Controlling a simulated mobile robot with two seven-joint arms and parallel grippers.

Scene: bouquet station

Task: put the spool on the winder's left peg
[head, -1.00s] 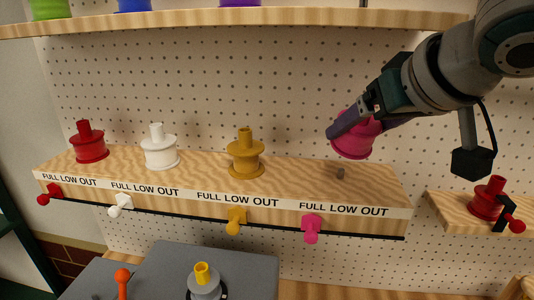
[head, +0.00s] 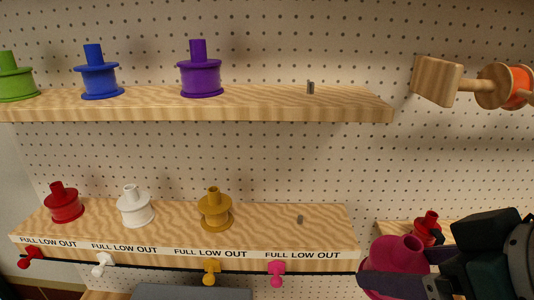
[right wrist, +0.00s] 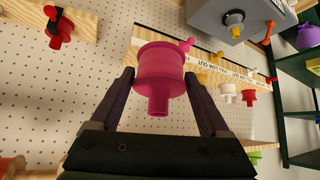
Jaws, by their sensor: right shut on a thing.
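The magenta spool (head: 393,262) is in my right gripper (head: 415,272) at the lower right of the head view, in front of the lower shelf's right end. In the right wrist view the spool (right wrist: 160,70) sits between the two fingers of my right gripper (right wrist: 160,78), its narrow neck toward the palm. The gripper is shut on it, clear of the shelves. My left gripper is out of view.
The upper shelf (head: 350,105) holds green, blue and purple spools. A red spool (head: 427,228) stands at right, close behind my gripper. An orange spool (head: 515,87) hangs upper right.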

